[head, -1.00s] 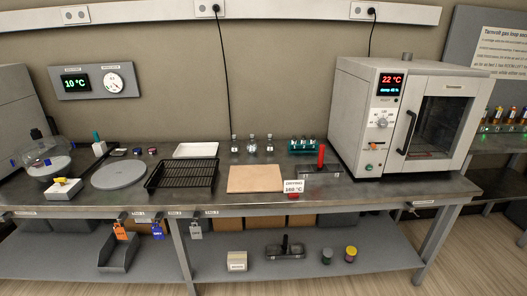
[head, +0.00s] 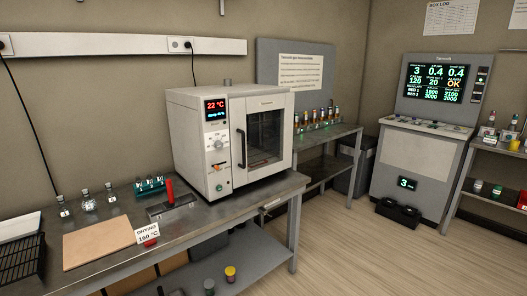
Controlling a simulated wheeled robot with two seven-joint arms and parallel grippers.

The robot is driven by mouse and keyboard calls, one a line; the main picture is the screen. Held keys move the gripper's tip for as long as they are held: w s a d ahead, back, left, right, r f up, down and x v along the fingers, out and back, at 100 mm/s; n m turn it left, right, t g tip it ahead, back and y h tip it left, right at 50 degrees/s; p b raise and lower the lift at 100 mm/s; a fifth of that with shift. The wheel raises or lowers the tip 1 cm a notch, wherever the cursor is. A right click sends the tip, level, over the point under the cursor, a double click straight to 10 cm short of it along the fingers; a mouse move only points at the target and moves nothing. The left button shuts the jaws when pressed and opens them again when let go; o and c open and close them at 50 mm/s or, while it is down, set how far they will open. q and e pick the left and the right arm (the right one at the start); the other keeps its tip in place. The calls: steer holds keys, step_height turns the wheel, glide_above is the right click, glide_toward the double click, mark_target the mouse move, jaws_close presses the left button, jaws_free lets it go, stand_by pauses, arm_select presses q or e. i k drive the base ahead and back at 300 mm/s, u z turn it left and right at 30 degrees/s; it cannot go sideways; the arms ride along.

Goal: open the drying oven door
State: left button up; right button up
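The drying oven (head: 200,110) stands at the right end of the metal bench in the head view. It is a white box with a red and blue display reading 22 °C and a dial below it. Its door (head: 268,130) is shut, with a dark glass window and a black vertical handle (head: 241,146) on the left side of the door. Neither of my grippers is in view.
On the bench (head: 205,226) are a red-handled tool (head: 170,192), a green rack (head: 150,186), small flasks (head: 88,200), a tan board (head: 98,242) and a sign reading 160 °C (head: 148,233). A control console (head: 425,140) stands at right. The floor (head: 345,250) before the bench's right end is clear.

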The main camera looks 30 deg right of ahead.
mark_target(238, 108)
steer(key=z, duration=1)
steer(key=k, duration=0.5)
steer(key=z, duration=1.1)
steer(key=i, duration=0.85)
steer(key=z, duration=0.55)
steer(key=i, duration=0.95)
steer(key=u, duration=0.15)
